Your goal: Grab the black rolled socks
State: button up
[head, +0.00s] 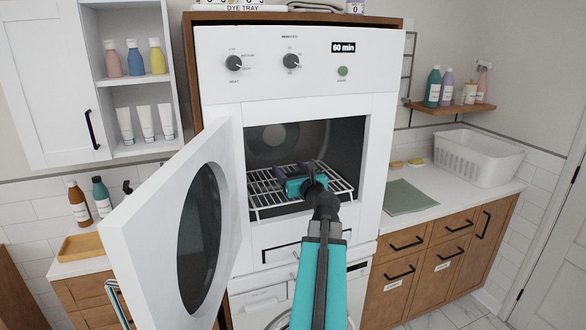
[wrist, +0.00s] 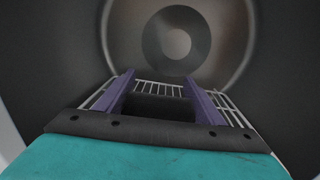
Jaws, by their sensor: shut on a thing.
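The black rolled socks (wrist: 157,104) show in the wrist view as a dark shape between the two purple fingers of my gripper (wrist: 159,79). Their outline is hard to make out against the dark gripper body. In the head view my gripper (head: 290,171) is inside the open dryer cabinet (head: 330,140), just over the wire rack (head: 262,197). Its fingers point toward the back wall. It is shut on the socks, which the gripper and arm hide in the head view.
The cabinet's white door (head: 165,235) with its round window stands open at the left. A white basket (head: 465,158) and a green cloth (head: 408,197) are on the right counter.

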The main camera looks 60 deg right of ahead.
aim_at(287, 173)
jog(key=a, duration=0.1)
jog(key=s+a, duration=0.1)
jog(key=a, duration=0.1)
jog(key=shift+s+a+r, duration=0.15)
jog(key=shift+s+a, duration=0.15)
jog(key=shift+s, duration=0.05)
jog(key=shift+a+b, duration=0.1)
jog(key=shift+b, duration=0.9)
jog(key=shift+b, duration=0.4)
jog(key=shift+a+b, duration=0.15)
jog(key=shift+b, duration=0.2)
jog(key=s+a+b, duration=0.1)
jog(key=b, duration=0.5)
jog(key=shift+a+b, duration=0.4)
jog(key=b, duration=0.1)
jog(key=a+b, duration=0.1)
jog(key=s+a+b, duration=0.1)
jog(key=b, duration=0.1)
jog(key=shift+r, duration=0.25)
jog(key=shift+a+r, duration=0.1)
